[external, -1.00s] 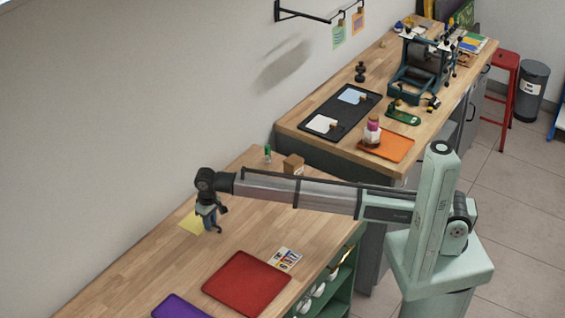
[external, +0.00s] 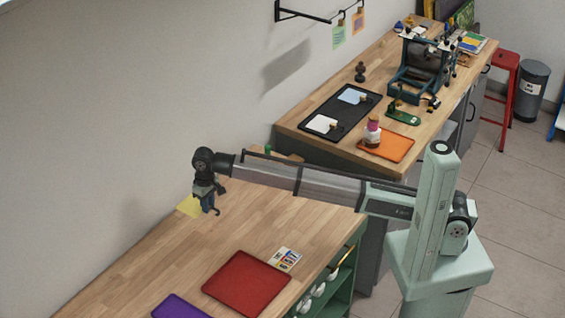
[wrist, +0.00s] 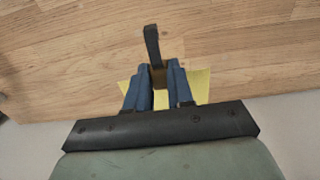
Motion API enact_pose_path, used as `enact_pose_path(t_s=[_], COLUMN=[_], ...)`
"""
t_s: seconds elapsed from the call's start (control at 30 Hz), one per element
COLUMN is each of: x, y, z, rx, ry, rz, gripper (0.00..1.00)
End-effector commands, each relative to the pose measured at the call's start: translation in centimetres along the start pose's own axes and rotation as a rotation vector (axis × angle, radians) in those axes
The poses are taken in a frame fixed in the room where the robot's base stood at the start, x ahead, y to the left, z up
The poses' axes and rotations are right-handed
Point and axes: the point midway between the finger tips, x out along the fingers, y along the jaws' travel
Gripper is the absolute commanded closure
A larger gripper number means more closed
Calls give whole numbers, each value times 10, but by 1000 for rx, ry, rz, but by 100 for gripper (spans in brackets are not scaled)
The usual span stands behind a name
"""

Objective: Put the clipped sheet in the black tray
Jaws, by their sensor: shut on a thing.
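The clipped sheet is a yellow sheet (external: 187,207) with a small brown clip (wrist: 158,77). My gripper (external: 207,207) is shut on the clip; in the wrist view its blue fingers (wrist: 158,88) stand either side of it. The sheet (wrist: 201,84) spreads out behind the fingers, partly hidden by them, and hangs above the near wooden bench. The black tray (external: 345,123) lies on the far bench, to the right of my gripper. A white sheet (external: 321,123) and a light blue sheet (external: 352,95), each with a small brown clip, lie in it.
A red tray (external: 247,283), a purple tray (external: 180,307) and a colour card (external: 285,259) lie on the near bench. On the far bench, an orange tray (external: 394,150) with a jar (external: 372,133) and a green tool (external: 403,117) stand beside the black tray. My arm partly hides a brown box.

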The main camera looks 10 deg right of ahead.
Motion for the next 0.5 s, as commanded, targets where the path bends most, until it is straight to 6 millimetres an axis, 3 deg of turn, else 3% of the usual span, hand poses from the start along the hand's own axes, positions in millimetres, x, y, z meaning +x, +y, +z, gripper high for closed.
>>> enact_pose_path(t_s=[0.33,0.5], x=[-14,-20], y=[5,37], z=[-2,-12], rx=[-2,-24], ry=[-1,0], rz=[0,0], gripper=[100,100])
